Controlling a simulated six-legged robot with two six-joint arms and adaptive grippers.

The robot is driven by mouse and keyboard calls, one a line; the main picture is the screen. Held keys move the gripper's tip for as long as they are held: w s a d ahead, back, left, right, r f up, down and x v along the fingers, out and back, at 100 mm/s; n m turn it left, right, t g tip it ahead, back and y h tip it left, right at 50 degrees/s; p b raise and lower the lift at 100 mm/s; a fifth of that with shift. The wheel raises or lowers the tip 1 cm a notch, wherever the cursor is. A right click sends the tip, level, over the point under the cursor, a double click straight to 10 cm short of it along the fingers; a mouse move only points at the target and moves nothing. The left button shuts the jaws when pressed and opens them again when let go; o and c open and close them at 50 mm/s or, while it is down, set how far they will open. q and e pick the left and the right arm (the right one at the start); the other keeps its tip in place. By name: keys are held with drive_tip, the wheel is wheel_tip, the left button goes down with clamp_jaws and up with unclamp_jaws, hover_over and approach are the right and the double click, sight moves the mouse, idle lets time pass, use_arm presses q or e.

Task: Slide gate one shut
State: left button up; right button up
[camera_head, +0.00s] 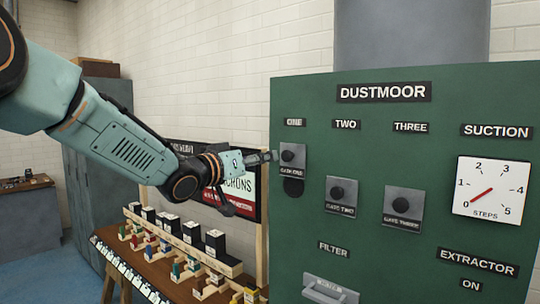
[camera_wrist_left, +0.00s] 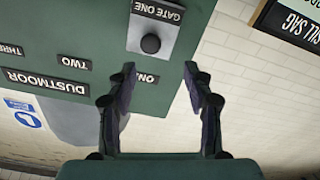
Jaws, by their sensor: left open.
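The gate one plate (camera_head: 293,171) is a grey sliding plate with a black round knob (camera_head: 288,155), on the green Dustmoor panel (camera_head: 310,225). It sits high, with a dark opening (camera_head: 292,188) showing below it. My left gripper (camera_head: 252,182) is open and empty at the panel's left edge, one finger close to the plate. In the left wrist view, which is upside down, the gate one plate (camera_wrist_left: 169,15) and knob (camera_wrist_left: 150,43) lie beyond the open fingertips (camera_wrist_left: 159,70), roughly between them. I see no clear contact with the knob. My right gripper is out of view.
The gate two plate (camera_head: 340,207) and gate three plate (camera_head: 403,220) sit lower to the right, with no dark opening showing. A suction dial (camera_head: 493,187) reads near 0. A filter handle (camera_head: 330,290) juts out below. A wooden bench (camera_head: 165,270) with small boxes stands left, under my arm.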

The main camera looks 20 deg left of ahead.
sight(285, 155)
use_arm(q)
drive_tip(key=p+x, duration=0.1)
drive_tip(key=x, duration=0.2)
drive_tip(key=d+x, duration=0.1)
drive_tip(key=x, duration=0.3)
drive_tip(key=shift+s+f+p, duration=0.1)
drive_tip(key=shift+s+p, duration=0.15)
drive_tip(key=shift+p, duration=0.15)
drive_tip(key=shift+w+d, duration=0.1)
drive_tip(key=shift+w, duration=0.2)
drive_tip(key=shift+s+d+r, duration=0.1)
drive_tip(key=shift+d+r, duration=0.1)
drive_tip(key=shift+d, duration=0.2)
drive_tip(key=shift+w+a+f, duration=0.2)
drive_tip(key=shift+a, duration=0.15)
drive_tip(key=c, duration=0.4)
drive_tip(key=shift+d+r, duration=0.1)
drive_tip(key=shift+d, duration=0.2)
drive_tip(key=c, duration=0.4)
drive_tip(key=shift+a, duration=0.15)
clamp_jaws()
